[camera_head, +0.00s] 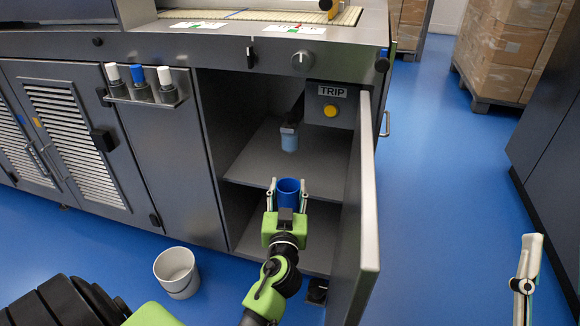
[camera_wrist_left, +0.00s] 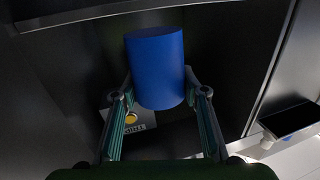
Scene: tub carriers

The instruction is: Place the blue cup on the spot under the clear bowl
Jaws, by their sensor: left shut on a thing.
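The blue cup (camera_head: 289,190) is upright in my left gripper (camera_head: 288,184), which is shut on it with one finger on each side. In the left wrist view the cup (camera_wrist_left: 157,60) is between the fingers. In the head view it overlaps the front edge of the cabinet's middle shelf (camera_head: 325,165); I cannot tell its height above it. The clear bowl (camera_head: 289,140), pale blue, hangs under a dark fitting, deeper inside the cabinet. The shelf below the bowl looks bare. My right gripper (camera_head: 526,275) is at the far right, away from the cabinet; its opening is unclear.
The cabinet door (camera_head: 364,215) stands open just right of my left gripper. A yellow button under a TRIP label (camera_head: 331,92) is right of the bowl. A white bucket (camera_head: 177,272) stands on the floor at left. A rack (camera_head: 145,95) holds several capped cylinders.

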